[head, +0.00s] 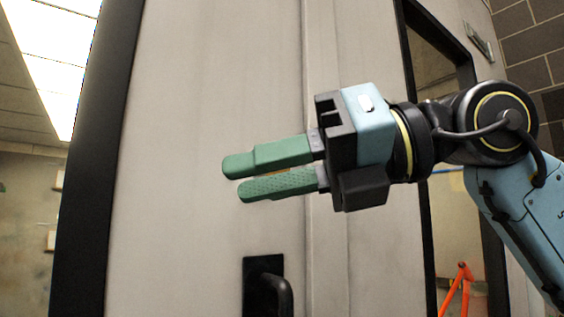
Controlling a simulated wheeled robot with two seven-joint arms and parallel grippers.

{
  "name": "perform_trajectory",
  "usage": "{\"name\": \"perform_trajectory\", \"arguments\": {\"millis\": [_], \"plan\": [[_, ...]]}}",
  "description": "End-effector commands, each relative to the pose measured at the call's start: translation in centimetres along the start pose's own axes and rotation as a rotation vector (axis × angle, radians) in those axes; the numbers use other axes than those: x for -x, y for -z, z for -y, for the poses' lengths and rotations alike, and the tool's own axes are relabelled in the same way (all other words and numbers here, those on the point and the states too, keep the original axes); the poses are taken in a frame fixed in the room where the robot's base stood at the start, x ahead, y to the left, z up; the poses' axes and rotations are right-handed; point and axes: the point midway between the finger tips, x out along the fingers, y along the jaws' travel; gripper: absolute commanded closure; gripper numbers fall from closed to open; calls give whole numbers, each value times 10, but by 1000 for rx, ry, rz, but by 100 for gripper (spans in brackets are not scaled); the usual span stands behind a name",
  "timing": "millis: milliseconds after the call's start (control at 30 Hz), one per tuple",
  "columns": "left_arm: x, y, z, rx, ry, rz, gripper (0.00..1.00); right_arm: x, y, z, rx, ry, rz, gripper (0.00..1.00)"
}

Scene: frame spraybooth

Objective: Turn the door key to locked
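My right gripper (232,180) comes in from the right, in front of the pale door (200,110). Its two green fingers point left, and the textured inner face of the lower finger shows, so they are apart. A small orange-yellow sliver shows between them, and I cannot tell what it is. The black door handle (279,290) on its dark plate (262,264) is below the fingers, cut by the bottom edge. No key or keyhole can be made out. My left gripper is not in view.
A dark frame (95,160) runs down the left, beside an opening with a lit ceiling panel (58,60). A vertical seam lies right of the handle. A dark-framed window (437,60) and an orange stand (459,285) are at the right, behind my arm.

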Motion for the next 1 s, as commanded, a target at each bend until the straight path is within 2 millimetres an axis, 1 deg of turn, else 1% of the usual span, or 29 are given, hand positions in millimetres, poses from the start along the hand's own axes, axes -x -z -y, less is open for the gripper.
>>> {"name": "perform_trajectory", "arguments": {"millis": [33,67,100,200,300,400,500,567,667,1000], "plan": [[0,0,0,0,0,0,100,10,-10,-5,60,124,-22,74],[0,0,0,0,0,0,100,16,-14,-5,84,196,-35,74],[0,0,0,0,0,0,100,25,-20,-6,110,289,-44,74],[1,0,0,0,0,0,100,51,-35,-10,153,498,-47,74],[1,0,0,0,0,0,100,76,-46,-16,171,654,-31,74],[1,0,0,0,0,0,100,93,-53,-21,176,753,-14,74],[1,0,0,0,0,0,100,100,-56,-23,174,800,-5,74],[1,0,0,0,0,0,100,99,-57,-20,173,810,-4,74],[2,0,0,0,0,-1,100,90,-57,-11,171,810,-7,74],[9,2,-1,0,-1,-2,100,41,-61,39,172,806,-9,74]]}}
